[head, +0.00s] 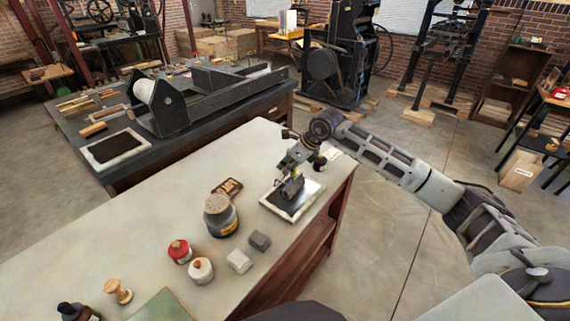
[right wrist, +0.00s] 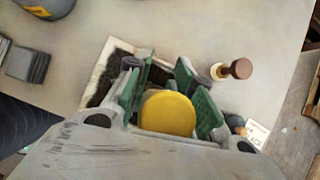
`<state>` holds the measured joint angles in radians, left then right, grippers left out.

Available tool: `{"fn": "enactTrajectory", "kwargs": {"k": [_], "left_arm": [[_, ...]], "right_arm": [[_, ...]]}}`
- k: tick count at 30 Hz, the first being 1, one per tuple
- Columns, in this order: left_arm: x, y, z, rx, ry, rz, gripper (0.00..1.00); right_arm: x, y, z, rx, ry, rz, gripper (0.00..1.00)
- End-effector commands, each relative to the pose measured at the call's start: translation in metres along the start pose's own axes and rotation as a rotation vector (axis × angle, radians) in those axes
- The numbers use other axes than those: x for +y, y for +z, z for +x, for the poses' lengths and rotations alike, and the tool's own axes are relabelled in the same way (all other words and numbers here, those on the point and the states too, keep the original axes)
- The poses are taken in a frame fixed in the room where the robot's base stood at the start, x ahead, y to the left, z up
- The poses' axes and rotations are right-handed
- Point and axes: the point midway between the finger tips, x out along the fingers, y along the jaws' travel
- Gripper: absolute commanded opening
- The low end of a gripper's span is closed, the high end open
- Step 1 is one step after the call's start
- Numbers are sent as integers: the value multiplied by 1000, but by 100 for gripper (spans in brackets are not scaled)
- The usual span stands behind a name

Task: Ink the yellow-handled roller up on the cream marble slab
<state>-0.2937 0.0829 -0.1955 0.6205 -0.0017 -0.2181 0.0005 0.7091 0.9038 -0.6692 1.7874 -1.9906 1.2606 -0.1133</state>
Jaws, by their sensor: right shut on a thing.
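The cream marble slab (head: 313,204) lies near the right edge of the pale table, with a dark ink film across its middle. It also shows in the right wrist view (right wrist: 97,76), partly behind my fingers. My right gripper (head: 292,186) is over the slab, pointing down. In the right wrist view its green-padded fingers (right wrist: 165,95) are shut on the yellow handle of the roller (right wrist: 168,114). The roller's lower part is mostly hidden, and I cannot tell whether it touches the ink. My left gripper is not in view.
A press bench (head: 190,142) is at the back left.

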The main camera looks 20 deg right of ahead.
Motion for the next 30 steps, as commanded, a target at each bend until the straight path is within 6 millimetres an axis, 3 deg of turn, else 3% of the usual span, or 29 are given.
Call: {"fn": "enactTrajectory", "kwargs": {"k": [11,15,30], "left_arm": [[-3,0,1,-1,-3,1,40],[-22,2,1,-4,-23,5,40],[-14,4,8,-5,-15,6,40]], "right_arm": [[0,-3,-4,-3,-2,-1,3],[0,-3,-4,-2,-2,-1,3],[3,-22,-13,-1,-3,0,3]]}}
